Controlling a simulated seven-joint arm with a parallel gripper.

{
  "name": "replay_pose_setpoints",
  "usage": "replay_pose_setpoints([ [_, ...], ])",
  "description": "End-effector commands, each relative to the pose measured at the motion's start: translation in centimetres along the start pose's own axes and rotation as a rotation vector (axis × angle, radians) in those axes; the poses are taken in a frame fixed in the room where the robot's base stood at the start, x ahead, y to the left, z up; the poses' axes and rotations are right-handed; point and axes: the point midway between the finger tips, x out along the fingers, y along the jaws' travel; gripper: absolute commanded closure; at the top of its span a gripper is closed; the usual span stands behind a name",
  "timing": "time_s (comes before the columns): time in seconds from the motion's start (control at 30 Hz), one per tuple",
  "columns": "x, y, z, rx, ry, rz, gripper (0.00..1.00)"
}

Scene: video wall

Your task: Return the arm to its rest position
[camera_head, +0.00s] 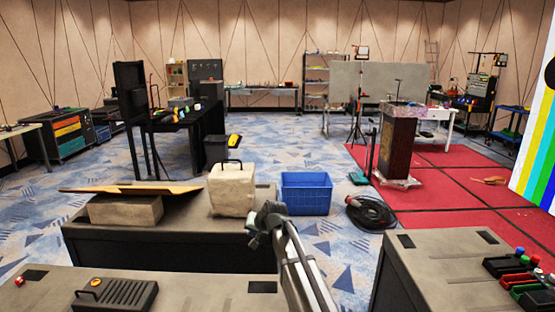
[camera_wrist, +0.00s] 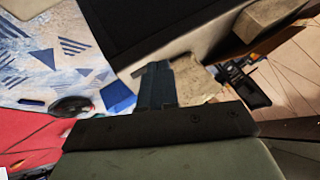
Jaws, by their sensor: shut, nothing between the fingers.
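My gripper (camera_head: 263,222) is at the end of my raised grey arm, near the middle of the head view. It appears in front of the right end of a dark bench (camera_head: 170,245), below and left of a blue crate (camera_head: 306,194). In the wrist view my gripper (camera_wrist: 156,84) shows as dark fingers close together, shut with nothing held. How high it is above the bench is hard to tell.
A beige case (camera_head: 231,190) with a handle and a block (camera_head: 125,209) under a tilted board (camera_head: 132,188) stand on the bench. A near counter (camera_head: 200,290) holds a dark ribbed device (camera_head: 115,295). Coiled black cable (camera_head: 370,213) lies on the floor.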

Motion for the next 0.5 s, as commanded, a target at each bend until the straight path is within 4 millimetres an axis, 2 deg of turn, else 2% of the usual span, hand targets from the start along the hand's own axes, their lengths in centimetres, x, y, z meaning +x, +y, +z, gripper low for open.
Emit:
replay_pose_setpoints([
  [0.03,-0.2,2.6,-1.5,0.005,0.032,0.006,1.0],
  [0.1,-0.5,5.7,-2.9,0.007,0.071,0.013,1.0],
  [0.17,-0.5,8.6,-3.5,0.007,0.096,0.025,1.0],
  [0.23,-0.1,12.2,-3.2,0.009,0.111,0.045,1.0],
  [0.3,0.6,15.2,-1.8,0.01,0.101,0.067,1.0],
  [0.37,1.4,17.1,-0.1,0.009,0.081,0.085,1.0],
  [0.5,3.4,20.8,4.8,0.016,0.011,0.125,1.0],
])
